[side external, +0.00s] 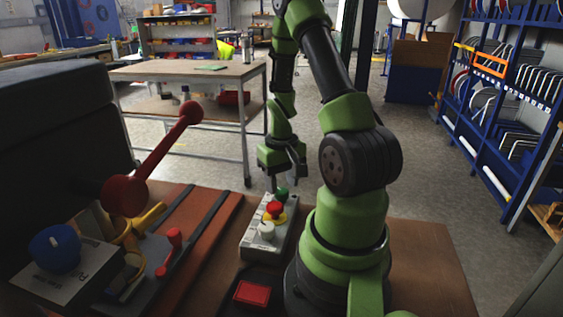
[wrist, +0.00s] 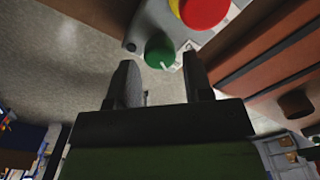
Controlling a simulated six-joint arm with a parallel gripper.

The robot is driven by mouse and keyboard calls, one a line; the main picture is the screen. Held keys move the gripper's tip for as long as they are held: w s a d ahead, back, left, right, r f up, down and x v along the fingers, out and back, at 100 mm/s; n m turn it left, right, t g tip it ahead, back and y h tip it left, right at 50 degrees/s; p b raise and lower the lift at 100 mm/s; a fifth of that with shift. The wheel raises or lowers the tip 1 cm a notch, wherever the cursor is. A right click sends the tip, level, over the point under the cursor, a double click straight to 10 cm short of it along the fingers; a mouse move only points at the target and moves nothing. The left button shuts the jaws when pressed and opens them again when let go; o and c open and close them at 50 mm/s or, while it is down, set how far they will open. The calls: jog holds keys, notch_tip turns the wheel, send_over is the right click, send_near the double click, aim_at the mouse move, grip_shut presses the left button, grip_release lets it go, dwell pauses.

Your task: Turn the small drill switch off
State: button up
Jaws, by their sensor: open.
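A grey control box (side external: 262,240) sits on the bench and carries a green knob (side external: 282,193), a red button on a yellow base (side external: 275,211) and a pale grey knob (side external: 266,231). No label naming the small drill switch is readable. In the wrist view the green knob (wrist: 159,50) has a white pointer mark, and the red and yellow button (wrist: 205,10) is cut off at the top. My gripper (side external: 284,182) hangs above the green-knob end of the box. In the wrist view my gripper (wrist: 158,68) is open and empty, the green knob appearing between and beyond its fingertips.
To the left stand a large red lever (side external: 150,160), a small red lever (side external: 170,250) and a blue knob (side external: 54,249) on a pale box. A red square button (side external: 252,293) lies nearer the camera. A worktable (side external: 190,72) and blue racks (side external: 510,90) stand beyond.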

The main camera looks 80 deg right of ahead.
aim_at(281, 190)
notch_tip(281, 190, up, 8)
dwell(0.4)
jog(key=shift+w, duration=0.1)
jog(key=w+a+r+m+t+h, duration=0.1)
jog(key=w+a+r+t, duration=0.15)
jog(key=w+r, duration=0.2)
jog(key=w+a+r+m+t, duration=0.1)
jog(key=w+a+r+t, duration=0.15)
jog(key=r, duration=0.35)
jog(key=a+r+n+t+y, duration=0.1)
jog(key=a+r+t, duration=0.2)
jog(key=a+r, duration=0.65)
jog(key=s+a+f+n+y, duration=0.2)
jog(key=s+a+f+n, duration=0.2)
jog(key=s+a+n, duration=0.2)
jog(key=shift+s+a+g, duration=0.4)
jog(key=shift+s+a, duration=0.25)
jog(key=shift+a, duration=0.2)
